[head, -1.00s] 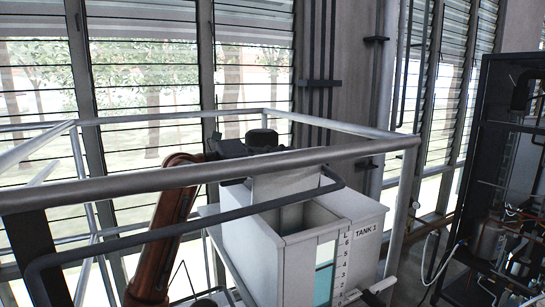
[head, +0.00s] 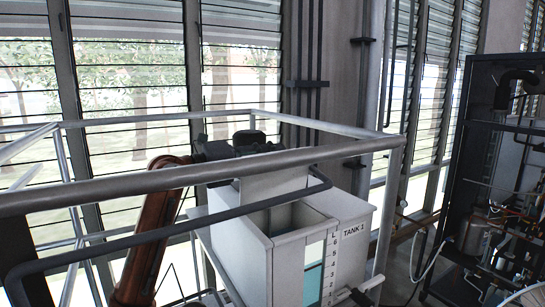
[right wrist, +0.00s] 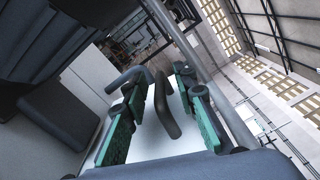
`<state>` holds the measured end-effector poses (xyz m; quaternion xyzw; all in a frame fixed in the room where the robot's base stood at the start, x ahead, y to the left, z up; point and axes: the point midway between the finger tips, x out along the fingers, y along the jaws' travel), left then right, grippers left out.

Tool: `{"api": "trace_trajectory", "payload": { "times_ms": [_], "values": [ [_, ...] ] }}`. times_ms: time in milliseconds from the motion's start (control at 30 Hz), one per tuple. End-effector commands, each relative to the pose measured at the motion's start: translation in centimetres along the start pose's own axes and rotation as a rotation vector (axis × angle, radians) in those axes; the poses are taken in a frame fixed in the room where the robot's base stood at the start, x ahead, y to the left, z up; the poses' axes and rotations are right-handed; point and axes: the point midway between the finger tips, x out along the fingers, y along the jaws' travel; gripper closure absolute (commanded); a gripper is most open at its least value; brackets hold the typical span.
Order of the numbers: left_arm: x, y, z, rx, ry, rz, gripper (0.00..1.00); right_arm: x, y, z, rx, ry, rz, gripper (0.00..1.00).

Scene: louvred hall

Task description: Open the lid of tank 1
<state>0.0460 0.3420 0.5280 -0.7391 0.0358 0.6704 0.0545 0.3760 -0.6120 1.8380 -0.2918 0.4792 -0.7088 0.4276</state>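Tank 1 (head: 347,258) is a white box in the head view, with its label and a level scale on the front. Its top shows an opening (head: 288,217). A white panel (head: 275,184) stands upright behind the opening, like a raised lid. An orange arm (head: 152,235) reaches from the lower left to a dark mechanism (head: 235,147) at the panel's top; I cannot tell whether it is mine. In the right wrist view my right gripper (right wrist: 160,108) has its green-padded fingers apart, with a dark curved bar (right wrist: 167,105) between them. My left gripper cannot be identified.
A grey railing (head: 215,170) crosses in front of the tank. A dark bent tube (head: 180,228) runs below it. A dark rack with pipes (head: 485,150) stands at the right. Louvred windows (head: 130,80) line the back.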

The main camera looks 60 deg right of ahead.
Motion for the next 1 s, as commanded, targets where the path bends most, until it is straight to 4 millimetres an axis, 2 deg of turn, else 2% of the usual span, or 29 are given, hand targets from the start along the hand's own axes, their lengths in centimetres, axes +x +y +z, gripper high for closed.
{"api": "trace_trajectory", "payload": {
  "times_ms": [167,400,600,800,1000],
  "values": [
    [0.0,0.1,-0.2,0.000,0.002,0.001,0.60,-2.0,-0.1,0.1,-0.002,-0.005,-0.002,0.74],
    [0.0,0.1,-0.3,0.000,0.004,0.001,0.60,-7.0,0.0,0.1,-0.002,-0.005,-0.002,0.74],
    [0.0,0.1,-0.4,0.000,0.004,0.002,0.60,-10.4,0.0,0.0,-0.001,-0.004,-0.002,0.74],
    [0.0,0.2,-0.4,0.001,0.004,0.002,0.60,-11.8,0.0,0.0,0.000,-0.001,-0.001,0.74],
    [0.0,0.2,-0.4,0.001,0.004,0.002,0.60,-11.9,0.0,0.0,0.000,0.000,-0.001,0.74]
  ]
}}
